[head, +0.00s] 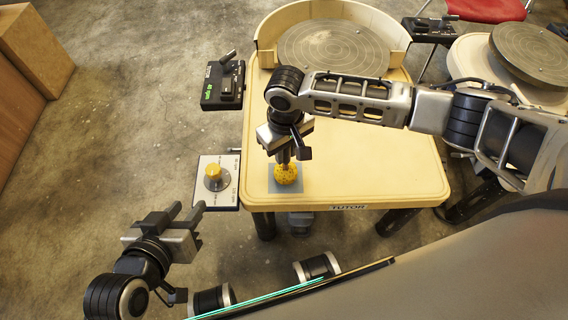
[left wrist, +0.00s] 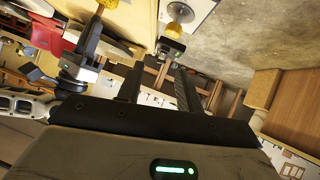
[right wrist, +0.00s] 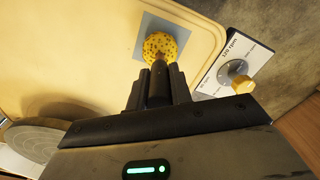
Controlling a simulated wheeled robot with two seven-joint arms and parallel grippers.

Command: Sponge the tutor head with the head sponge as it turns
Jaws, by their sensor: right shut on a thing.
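The tutor head (head: 325,48) is a grey round disc at the far end of the cream table labelled TUTOR, inside a curved splash wall. The head sponge (head: 287,174) is yellow and speckled, at the table's near left corner over a grey square pad (head: 274,186). My right gripper (head: 284,157) is shut on the sponge's dark stem, above the sponge; the right wrist view shows the sponge (right wrist: 160,46) just beyond the fingertips. I cannot tell whether the sponge touches the pad. My left gripper (head: 188,213) is open and empty, left of the table's near edge.
A speed dial panel with a yellow knob (head: 213,176) and a black switch box with green lettering (head: 222,85) sit along the table's left side. A second wheel (head: 530,55) stands at the right. The table's middle (head: 360,150) is clear beneath my right arm.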

